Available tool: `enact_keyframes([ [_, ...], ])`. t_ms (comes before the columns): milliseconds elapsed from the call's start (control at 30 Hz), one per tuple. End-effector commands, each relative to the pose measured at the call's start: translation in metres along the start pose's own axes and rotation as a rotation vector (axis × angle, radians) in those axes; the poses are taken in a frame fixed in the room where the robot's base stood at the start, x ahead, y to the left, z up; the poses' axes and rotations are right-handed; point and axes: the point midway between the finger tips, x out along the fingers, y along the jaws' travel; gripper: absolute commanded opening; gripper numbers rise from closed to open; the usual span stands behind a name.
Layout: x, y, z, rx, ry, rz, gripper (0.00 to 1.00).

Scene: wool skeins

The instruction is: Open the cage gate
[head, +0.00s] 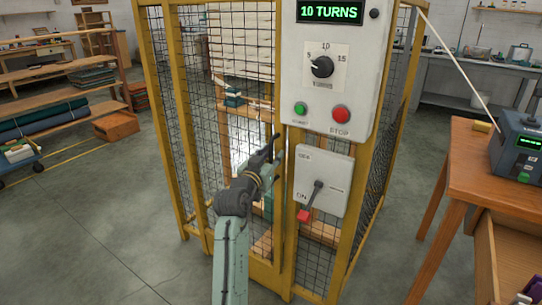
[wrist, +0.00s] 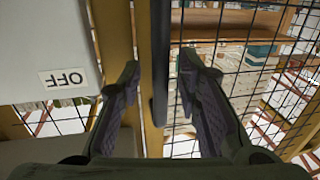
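The cage gate (head: 228,125) is a black mesh panel in a yellow frame, and it looks closed against the yellow post beside the control box. A dark upright bar, the gate handle (wrist: 160,60), stands along the yellow frame in the wrist view. My gripper (head: 270,150) is at the gate's right edge in the head view. In the wrist view my gripper (wrist: 160,68) is open, one finger on each side of the bar, with gaps showing on both sides. The fingers hide part of the handle in the head view.
Right of the gate are a control box (head: 330,100) reading "10 TURNS" and a switch plate (head: 330,185) with a red-tipped lever tilted down-left. The wrist view shows an OFF label (wrist: 63,78). A wooden table (head: 465,160) stands right.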

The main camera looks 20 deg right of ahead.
Motion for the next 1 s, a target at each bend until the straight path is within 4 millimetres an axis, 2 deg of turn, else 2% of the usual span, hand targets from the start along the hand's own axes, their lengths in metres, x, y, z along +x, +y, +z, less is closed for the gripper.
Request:
enact_keyframes([
  [67,-0.0002,-0.0001,0.0000,0.000,0.000,0.000,0.28],
  [500,-0.0004,-0.0002,0.0000,0.000,0.000,0.000,0.00],
  [1000,-0.0004,-0.0001,0.0000,0.000,0.000,0.000,0.00],
])
